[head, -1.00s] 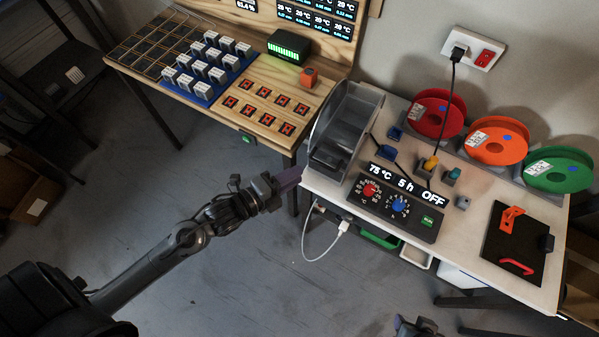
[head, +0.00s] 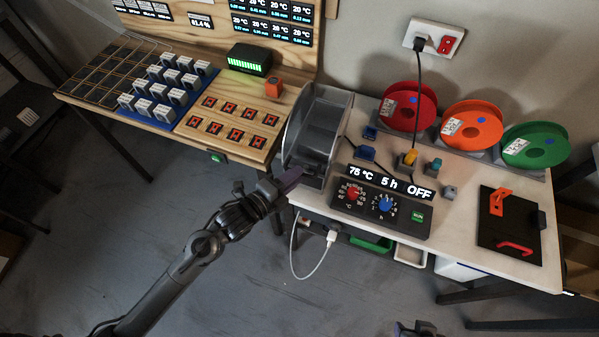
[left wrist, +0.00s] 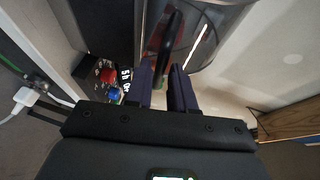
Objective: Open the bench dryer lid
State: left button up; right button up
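The bench dryer has a clear, curved smoky lid (head: 309,130), which appears to be down over its body at the left end of the white bench. The lid also fills the top of the left wrist view (left wrist: 205,25), with a dark upright handle (left wrist: 170,40) on its front. My left gripper (head: 298,178) is at the lid's front lower edge. In the left wrist view its two purple fingers (left wrist: 165,85) are apart, one on each side of the handle's line; contact is not clear. My right gripper (head: 416,328) barely shows at the bottom edge, its fingers unclear.
The dryer's control panel (head: 380,205) with red and blue knobs reads OFF, right of the lid. Several filament spools (head: 408,107) stand behind. A white cable (head: 318,262) hangs under the bench front. A wooden bench (head: 200,140) with a blue tray is at left.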

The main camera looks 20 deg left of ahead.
pick_arm(q)
jog(key=shift+x, duration=1.25)
grip_shut()
